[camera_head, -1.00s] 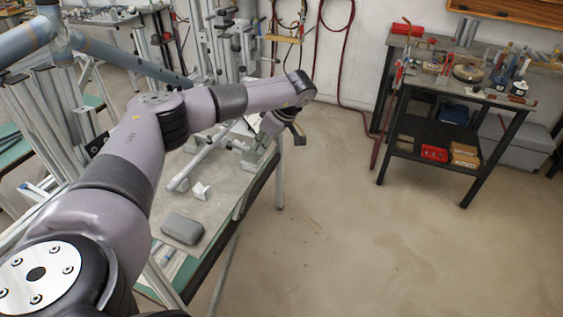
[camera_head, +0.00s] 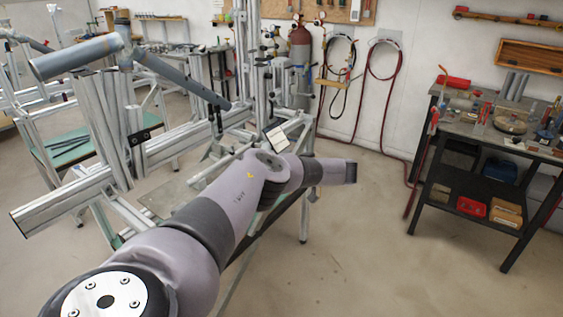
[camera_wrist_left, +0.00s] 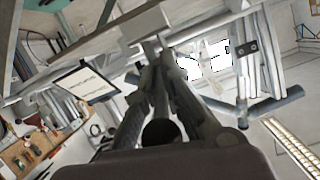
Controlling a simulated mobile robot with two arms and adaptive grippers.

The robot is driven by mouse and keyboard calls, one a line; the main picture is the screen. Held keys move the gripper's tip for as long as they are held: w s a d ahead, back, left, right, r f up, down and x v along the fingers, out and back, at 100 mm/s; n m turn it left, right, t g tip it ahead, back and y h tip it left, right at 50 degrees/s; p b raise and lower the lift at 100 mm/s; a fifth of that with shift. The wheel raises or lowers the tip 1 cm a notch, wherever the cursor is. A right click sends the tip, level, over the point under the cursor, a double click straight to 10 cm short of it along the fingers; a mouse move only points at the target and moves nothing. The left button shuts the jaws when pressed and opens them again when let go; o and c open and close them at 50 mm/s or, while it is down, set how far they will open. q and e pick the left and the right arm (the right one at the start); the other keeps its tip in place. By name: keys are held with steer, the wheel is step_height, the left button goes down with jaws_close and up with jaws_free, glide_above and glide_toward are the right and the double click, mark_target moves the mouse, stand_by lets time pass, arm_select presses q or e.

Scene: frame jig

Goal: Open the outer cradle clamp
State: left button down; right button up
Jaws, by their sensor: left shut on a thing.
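In the left wrist view my left gripper (camera_wrist_left: 160,78) is shut, its dark fingers converging on a small grey metal part (camera_wrist_left: 151,46) under a pale bar. This part looks like a piece of the outer cradle clamp, but most of it is hidden by the fingertips. In the head view my left arm crosses the middle and hides the gripper and the clamp. The bicycle frame's grey-blue tube (camera_head: 80,58) lies over the jig's aluminium profiles (camera_head: 65,200) at the left. My right gripper is in neither view.
A small framed panel (camera_head: 276,139) stands just behind my arm; it also shows in the wrist view (camera_wrist_left: 86,84). A black-framed workbench (camera_head: 478,200) with tools stands at the right. A red gas cylinder (camera_head: 301,50) is at the back wall. The floor at lower right is clear.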

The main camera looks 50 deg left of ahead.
arm_select(q)
steer(key=shift+f+y, duration=0.2)
steer(key=shift+y, duration=0.1)
stand_by(0.4)
steer(key=c, duration=1.7)
jaws_free()
steer(key=shift+f, duration=0.15)
steer(key=shift+s+r, duration=0.15)
steer(key=shift+r, duration=0.1)
steer(key=v, duration=1.2)
